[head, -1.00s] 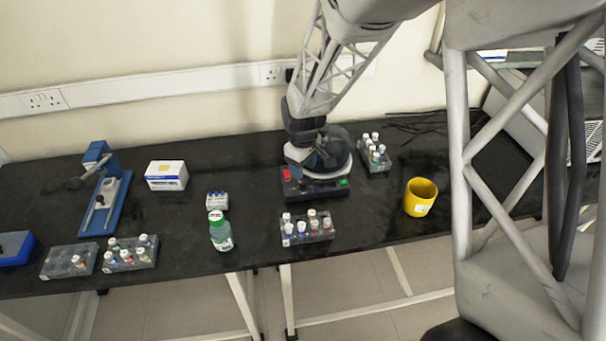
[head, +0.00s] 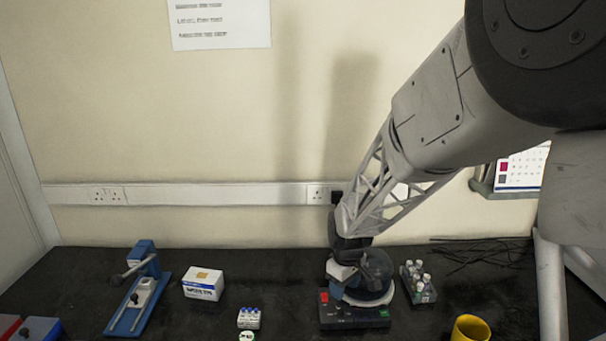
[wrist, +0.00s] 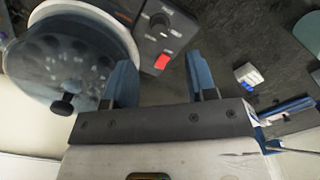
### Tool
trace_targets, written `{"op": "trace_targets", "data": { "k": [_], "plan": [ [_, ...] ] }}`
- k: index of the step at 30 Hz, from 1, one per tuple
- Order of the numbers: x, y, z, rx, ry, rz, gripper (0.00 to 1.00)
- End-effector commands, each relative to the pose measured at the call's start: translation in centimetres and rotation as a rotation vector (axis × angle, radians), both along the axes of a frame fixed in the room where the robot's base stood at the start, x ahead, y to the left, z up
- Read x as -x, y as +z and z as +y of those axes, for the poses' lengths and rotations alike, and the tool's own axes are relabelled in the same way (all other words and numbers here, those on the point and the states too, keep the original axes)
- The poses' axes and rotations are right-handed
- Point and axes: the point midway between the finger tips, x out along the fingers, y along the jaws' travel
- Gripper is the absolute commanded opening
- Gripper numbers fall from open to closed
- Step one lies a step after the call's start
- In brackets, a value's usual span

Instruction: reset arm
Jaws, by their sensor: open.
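My gripper (wrist: 163,82) shows in the wrist view with its two blue fingers spread apart and nothing between them. It is over the bench beside a round dark rotor device (wrist: 65,60) with a red button on its control panel (wrist: 160,40). In the head view my arm reaches down from the upper right. Its end is at the same device, whose base (head: 355,318) has a red and a green button.
A rack of vials (head: 420,290) stands right of the device, with a yellow cup (head: 470,328) in front. A small vial rack (head: 249,318), a white box (head: 204,284) and a blue stand (head: 138,300) are to the left. Black cables (head: 485,252) lie at the back right.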

Motion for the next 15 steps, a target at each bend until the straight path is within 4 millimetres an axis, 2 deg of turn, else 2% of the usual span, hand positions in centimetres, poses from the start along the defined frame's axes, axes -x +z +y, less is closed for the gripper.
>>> {"op": "trace_targets", "data": {
  "k": [8,15],
  "plan": [
    [3.5,4.8,-1.1,-0.005,-0.1,-0.036,0.52],
    [8.2,9.6,-2.4,-0.012,-0.226,-0.074,0.52]
  ]
}}
